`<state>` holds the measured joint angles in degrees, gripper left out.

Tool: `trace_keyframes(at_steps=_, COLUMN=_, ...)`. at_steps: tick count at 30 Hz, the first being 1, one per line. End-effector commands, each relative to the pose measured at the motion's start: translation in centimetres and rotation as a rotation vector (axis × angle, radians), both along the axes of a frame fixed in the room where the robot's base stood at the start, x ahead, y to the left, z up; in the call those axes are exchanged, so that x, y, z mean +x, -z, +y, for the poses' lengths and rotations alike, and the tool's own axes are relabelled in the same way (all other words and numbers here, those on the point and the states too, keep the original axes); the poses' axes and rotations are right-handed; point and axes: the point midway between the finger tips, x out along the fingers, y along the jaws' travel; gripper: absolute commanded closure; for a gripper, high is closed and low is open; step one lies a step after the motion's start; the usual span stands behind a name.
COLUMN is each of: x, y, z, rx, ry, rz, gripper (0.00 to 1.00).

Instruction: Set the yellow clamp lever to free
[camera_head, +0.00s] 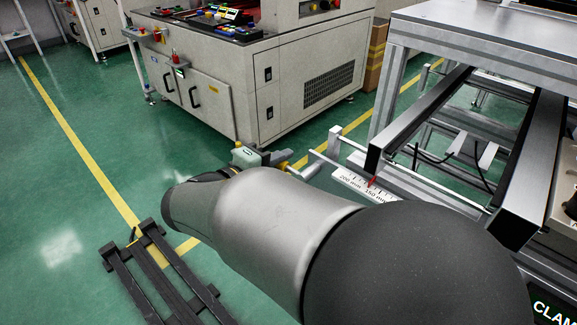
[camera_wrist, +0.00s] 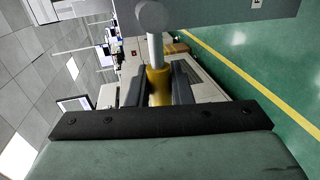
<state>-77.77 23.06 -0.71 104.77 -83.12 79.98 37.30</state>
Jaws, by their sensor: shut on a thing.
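The yellow clamp lever (camera_wrist: 158,88) is in the wrist view, with a yellow grip on a pale metal rod that runs up to a round grey hub (camera_wrist: 152,15). My gripper (camera_wrist: 157,76) has its two dark fingers closed on either side of the yellow grip. In the head view, the lever's yellow end (camera_head: 283,166) shows just beyond my arm, beside the greenish body of my gripper (camera_head: 262,158). My arm hides part of the lever and its mount there.
A metal frame with dark rails (camera_head: 420,120) stands at the right. A partly cut-off label reading "CLAM" (camera_head: 553,312) is at lower right. A white machine cabinet (camera_head: 250,85) stands behind.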

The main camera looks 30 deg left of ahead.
Motion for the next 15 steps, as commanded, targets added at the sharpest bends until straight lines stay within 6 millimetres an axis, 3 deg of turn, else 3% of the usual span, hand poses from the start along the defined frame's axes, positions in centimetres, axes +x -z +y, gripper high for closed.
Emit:
trace_keyframes(at_steps=12, x=-0.17, y=-0.18, z=0.16, rx=0.012, ry=-0.004, rz=-0.002, gripper=1.0)
trace_keyframes(at_steps=13, x=-0.17, y=-0.18, z=0.16, rx=0.012, ry=-0.004, rz=-0.002, gripper=0.78)
trace_keyframes(at_steps=15, x=-0.17, y=-0.18, z=0.15, rx=0.011, ry=-0.004, rz=-0.002, gripper=0.61)
